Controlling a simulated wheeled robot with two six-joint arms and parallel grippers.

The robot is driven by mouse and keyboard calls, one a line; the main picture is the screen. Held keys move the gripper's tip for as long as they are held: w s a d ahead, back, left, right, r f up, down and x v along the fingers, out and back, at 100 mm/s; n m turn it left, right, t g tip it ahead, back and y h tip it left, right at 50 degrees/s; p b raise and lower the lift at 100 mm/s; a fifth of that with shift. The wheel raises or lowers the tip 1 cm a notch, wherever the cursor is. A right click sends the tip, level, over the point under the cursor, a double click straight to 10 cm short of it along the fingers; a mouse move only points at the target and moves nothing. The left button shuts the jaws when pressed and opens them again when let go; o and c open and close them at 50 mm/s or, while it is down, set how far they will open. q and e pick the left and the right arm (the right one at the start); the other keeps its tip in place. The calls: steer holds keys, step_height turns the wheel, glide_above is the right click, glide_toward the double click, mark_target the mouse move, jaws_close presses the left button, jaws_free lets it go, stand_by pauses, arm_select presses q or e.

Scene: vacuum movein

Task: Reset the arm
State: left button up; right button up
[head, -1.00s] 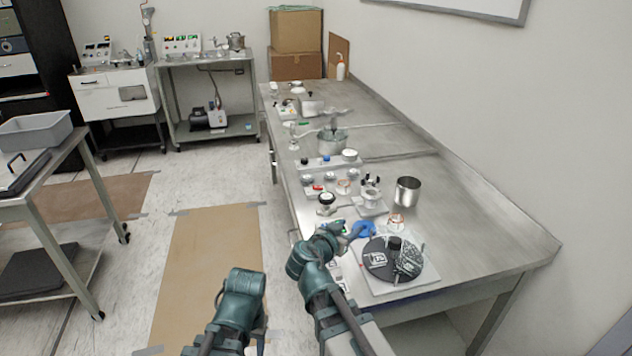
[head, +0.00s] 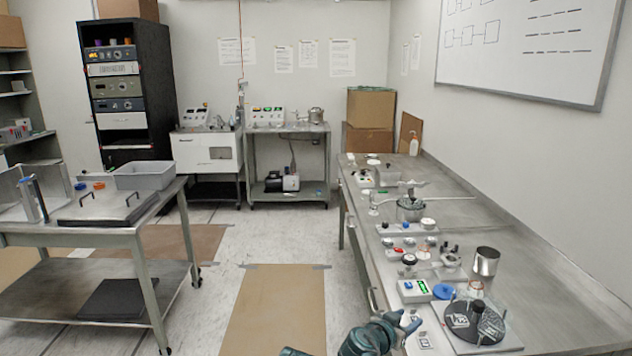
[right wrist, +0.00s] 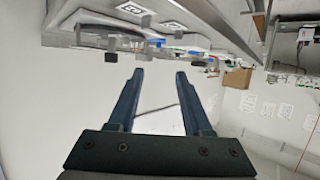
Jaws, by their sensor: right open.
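My right arm comes in at the bottom of the head view, and my right gripper (head: 411,322) is at the near left edge of the steel bench, beside a small device with a green display (head: 415,290). In the right wrist view, the two fingers of my right gripper (right wrist: 160,80) are spread apart with nothing between them. Only a small dark green piece of another arm link shows at the bottom edge of the head view. My left gripper is not visible.
The steel bench (head: 540,300) runs along the right wall. A black round disc unit (head: 474,322), a blue ring (head: 443,291) and a metal cup (head: 486,261) stand near the gripper. A cart (head: 150,220) stands left.

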steer(key=s+a+f+n+g+y+p, duration=0.3)
steer(key=s+a+n+g+y, duration=0.1)
steer(key=s+a, duration=0.4)
steer(key=s+a+f+n+g+y+p, duration=0.4)
steer(key=s+a+n+g, duration=0.2)
steer(key=s, duration=0.5)
steer(key=shift+s+a+n, duration=0.2)
steer(key=shift+a+n, duration=0.75)
steer(key=shift+n, duration=0.15)
